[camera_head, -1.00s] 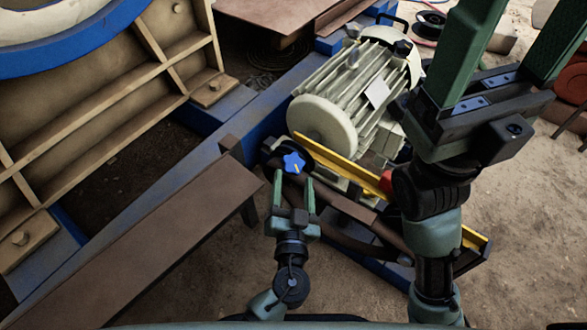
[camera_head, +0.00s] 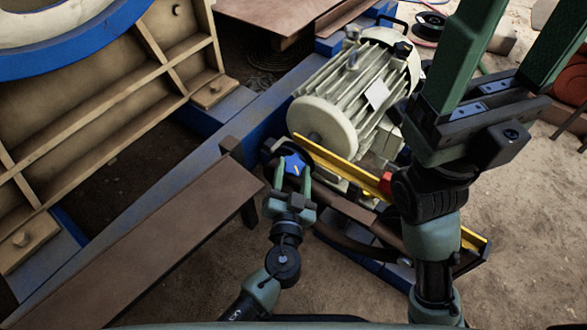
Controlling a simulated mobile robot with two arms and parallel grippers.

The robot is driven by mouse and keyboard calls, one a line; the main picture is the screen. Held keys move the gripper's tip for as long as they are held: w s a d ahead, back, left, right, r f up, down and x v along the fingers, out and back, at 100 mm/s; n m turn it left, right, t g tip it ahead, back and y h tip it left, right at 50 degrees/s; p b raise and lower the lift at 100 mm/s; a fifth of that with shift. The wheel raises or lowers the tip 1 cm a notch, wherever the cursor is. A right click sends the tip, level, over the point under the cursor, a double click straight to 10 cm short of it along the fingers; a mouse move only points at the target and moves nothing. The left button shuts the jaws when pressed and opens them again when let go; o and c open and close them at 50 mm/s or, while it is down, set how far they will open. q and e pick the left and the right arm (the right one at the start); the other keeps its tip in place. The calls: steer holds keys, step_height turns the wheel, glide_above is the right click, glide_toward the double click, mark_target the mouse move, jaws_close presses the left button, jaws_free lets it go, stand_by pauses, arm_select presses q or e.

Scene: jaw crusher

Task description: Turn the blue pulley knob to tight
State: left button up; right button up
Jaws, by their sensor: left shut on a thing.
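The blue star-shaped pulley knob (camera_head: 293,162), with a small yellow mark on it, sits at the near end of the motor assembly, left of the yellow bar. My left gripper (camera_head: 293,173) reaches it from below in the picture. Its two green fingers are shut on the knob, one at each side, and cover part of its edges. My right gripper (camera_head: 513,45) is large in the upper right, close to the camera. Its two green fingers are wide apart with nothing between them.
The pale ribbed motor (camera_head: 358,92) stands behind the knob. A yellow bar (camera_head: 335,160) with a red end runs right of it. A brown plate (camera_head: 140,240) lies to the left of my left arm. Bare ground (camera_head: 525,210) is open at the right.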

arm_select(q)
steer(key=shift+m+h, duration=0.4)
steer(key=shift+h, duration=0.2)
steer(key=o, duration=1.1)
steer(key=s, duration=0.5)
steer(key=s+a, duration=0.1)
steer(key=s, duration=0.1)
steer(key=shift+s+a+r+p, duration=0.1)
steer(key=shift+s+r+p, duration=0.1)
steer(key=shift+s+p, duration=0.2)
